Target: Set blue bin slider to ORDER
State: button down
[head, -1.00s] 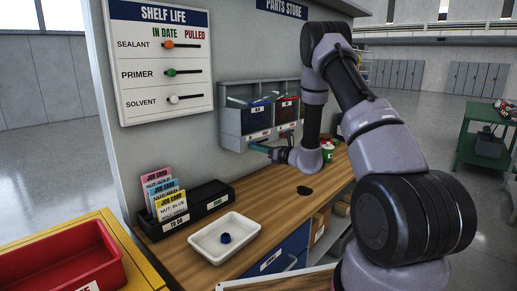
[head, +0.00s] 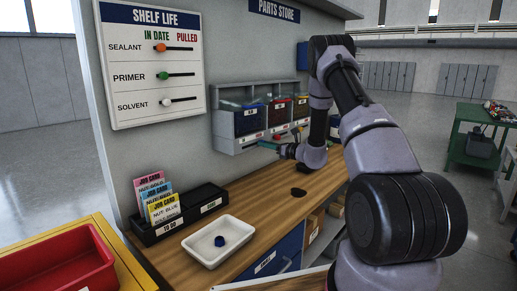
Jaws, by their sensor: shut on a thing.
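The blue bin (head: 249,121) is the leftmost in a grey wall rack (head: 226,136) above the wooden bench. Labelled strips run along the rack's front below the bins. My gripper (head: 266,145), with teal fingertips, is at this front strip, below and slightly right of the blue bin. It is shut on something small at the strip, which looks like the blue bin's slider. The slider itself and its ORDER marking are hidden or too small to read.
A red bin (head: 279,111) and another bin stand right of the blue one. On the bench (head: 243,185) are a white tray (head: 196,247) with a blue nut, a black card holder (head: 166,228) with job cards, and a dark disc (head: 298,192). A SHELF LIFE board (head: 156,62) hangs left.

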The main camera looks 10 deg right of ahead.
jog(key=shift+w+d+r, duration=0.1)
jog(key=shift+d, duration=0.15)
jog(key=c, duration=0.6)
grip_release()
jog(key=shift+w, duration=0.1)
jog(key=v, duration=1.1)
